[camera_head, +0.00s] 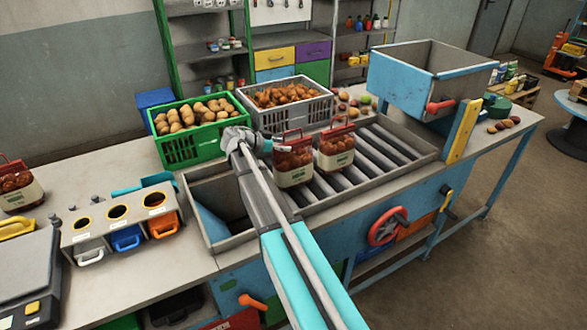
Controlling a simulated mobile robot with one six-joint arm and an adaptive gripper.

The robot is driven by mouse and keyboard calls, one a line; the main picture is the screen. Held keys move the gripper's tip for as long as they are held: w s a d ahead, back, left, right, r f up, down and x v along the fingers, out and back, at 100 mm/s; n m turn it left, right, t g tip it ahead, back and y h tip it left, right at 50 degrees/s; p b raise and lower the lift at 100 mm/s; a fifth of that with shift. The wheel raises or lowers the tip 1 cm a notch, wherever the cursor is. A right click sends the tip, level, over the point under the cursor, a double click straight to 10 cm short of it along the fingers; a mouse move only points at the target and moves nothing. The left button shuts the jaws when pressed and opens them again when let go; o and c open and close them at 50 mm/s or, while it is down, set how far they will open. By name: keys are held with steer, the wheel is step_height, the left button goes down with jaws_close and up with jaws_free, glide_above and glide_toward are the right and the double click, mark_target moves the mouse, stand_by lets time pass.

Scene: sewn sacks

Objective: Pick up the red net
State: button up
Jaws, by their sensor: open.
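Two red nets filled with brown-red produce, each with a pale label band and a red handle on top, stand upright side by side on the grey rollers. The nearer red net (294,167) is just right of my gripper; the other red net (337,153) is behind it to the right. A third red net (18,188) stands on the bench at the far left. My gripper (284,147) is open beside the upper part of the nearer net, below its handle. Whether the fingers touch the net cannot be told.
A green crate of potatoes (188,153) and a grey crate of onions (318,110) stand behind the rollers (385,146). A blue hopper (410,85) rises at the right. An open bin (212,240) lies left of my arm. Free bench (95,175) shows at the left.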

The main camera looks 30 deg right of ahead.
steer(key=shift+x, duration=0.95)
jaws_close()
